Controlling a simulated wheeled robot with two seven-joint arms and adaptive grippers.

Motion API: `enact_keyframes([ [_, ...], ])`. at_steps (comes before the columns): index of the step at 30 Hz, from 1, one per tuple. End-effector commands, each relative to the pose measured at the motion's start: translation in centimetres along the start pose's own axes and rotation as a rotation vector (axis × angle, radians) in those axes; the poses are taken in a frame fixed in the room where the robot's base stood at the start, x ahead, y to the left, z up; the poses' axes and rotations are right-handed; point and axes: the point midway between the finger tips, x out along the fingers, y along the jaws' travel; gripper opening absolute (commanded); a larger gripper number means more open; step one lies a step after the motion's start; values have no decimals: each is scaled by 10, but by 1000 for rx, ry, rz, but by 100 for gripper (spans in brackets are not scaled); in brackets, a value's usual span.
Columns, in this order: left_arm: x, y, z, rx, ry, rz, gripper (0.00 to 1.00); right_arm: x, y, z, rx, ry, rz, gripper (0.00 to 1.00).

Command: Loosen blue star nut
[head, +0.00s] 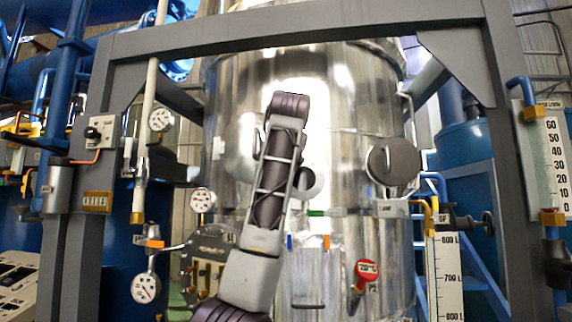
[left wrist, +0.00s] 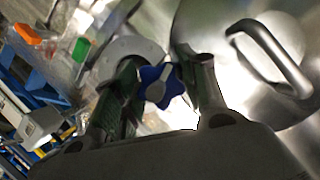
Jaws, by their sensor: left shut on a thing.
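The blue star nut (left wrist: 160,86) shows in the left wrist view, in front of a pale round flange (left wrist: 124,54) on the shiny metal vessel. My left gripper (left wrist: 158,72) has one finger on each side of the nut and is shut on it. In the head view my left arm rises through the middle of the picture and hides the nut and the gripper. My right gripper is in neither view.
The metal vessel (head: 345,110) stands inside a grey frame (head: 300,38). A curved metal handle (left wrist: 270,58) is close to the right finger.

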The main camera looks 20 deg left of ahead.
Motion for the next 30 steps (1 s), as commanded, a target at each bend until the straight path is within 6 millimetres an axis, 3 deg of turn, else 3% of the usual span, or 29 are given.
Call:
enact_keyframes([
  [18,2,4,3,-491,-11,209,19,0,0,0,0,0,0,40],
  [30,3,5,3,-603,-13,255,19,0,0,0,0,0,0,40],
])
